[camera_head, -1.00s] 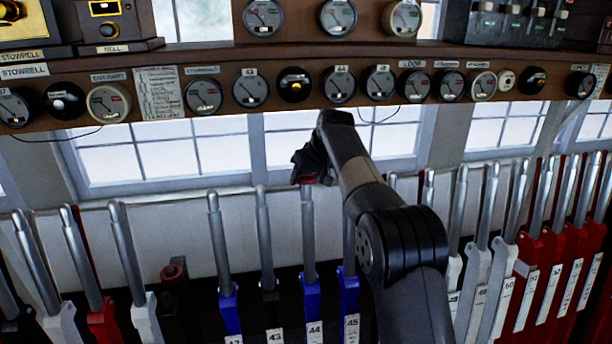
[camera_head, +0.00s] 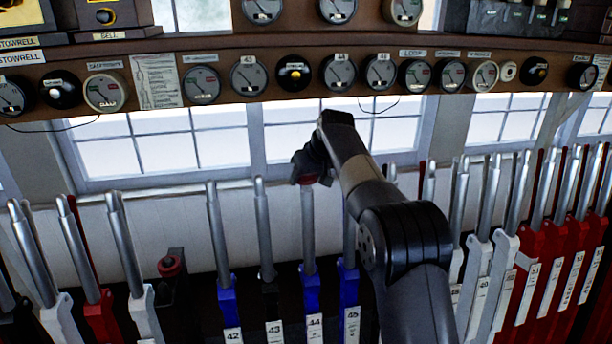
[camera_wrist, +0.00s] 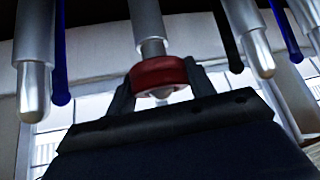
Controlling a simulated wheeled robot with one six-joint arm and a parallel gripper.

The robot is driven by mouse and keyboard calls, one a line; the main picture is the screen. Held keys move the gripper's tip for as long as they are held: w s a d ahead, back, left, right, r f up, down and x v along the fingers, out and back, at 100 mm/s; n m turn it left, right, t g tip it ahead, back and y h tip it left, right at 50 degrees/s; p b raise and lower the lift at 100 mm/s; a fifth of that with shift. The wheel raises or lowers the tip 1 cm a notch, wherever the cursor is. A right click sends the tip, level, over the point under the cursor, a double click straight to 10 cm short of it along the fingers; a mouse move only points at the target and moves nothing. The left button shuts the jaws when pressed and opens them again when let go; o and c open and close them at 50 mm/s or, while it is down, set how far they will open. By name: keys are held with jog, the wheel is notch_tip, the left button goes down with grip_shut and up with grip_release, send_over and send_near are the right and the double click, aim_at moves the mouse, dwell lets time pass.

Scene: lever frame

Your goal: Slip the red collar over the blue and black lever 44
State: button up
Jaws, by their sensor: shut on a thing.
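Lever 44 (camera_head: 308,235) is a silver handle on a blue lower part, with a black-lettered 44 plate, between levers 43 and 45. My gripper (camera_head: 307,180) is at its top, with its fingers (camera_wrist: 158,85) shut on the sides of the red collar (camera_wrist: 158,74). In the wrist view lever 44 (camera_wrist: 147,20) comes down from the top edge. Its narrower end enters the collar, and a rounded silver tip shows on the collar's other side. The collar appears to be around the lever's top end. In the head view the collar (camera_head: 307,181) is partly hidden by my gripper.
Lever 43 (camera_head: 263,230) stands close on the left and lever 45 (camera_head: 349,280) close on the right, partly behind my arm. A shelf with dials (camera_head: 338,72) runs above. Red levers (camera_head: 560,250) stand at the right. A window is behind.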

jog(key=shift+f+b, duration=0.3)
jog(key=shift+f, duration=0.15)
jog(key=o, duration=1.2)
jog(key=shift+c, duration=0.2)
jog(key=p+v, duration=0.2)
jog(key=v, duration=0.7)
dwell(0.4)
jog(key=shift+d+r, duration=0.1)
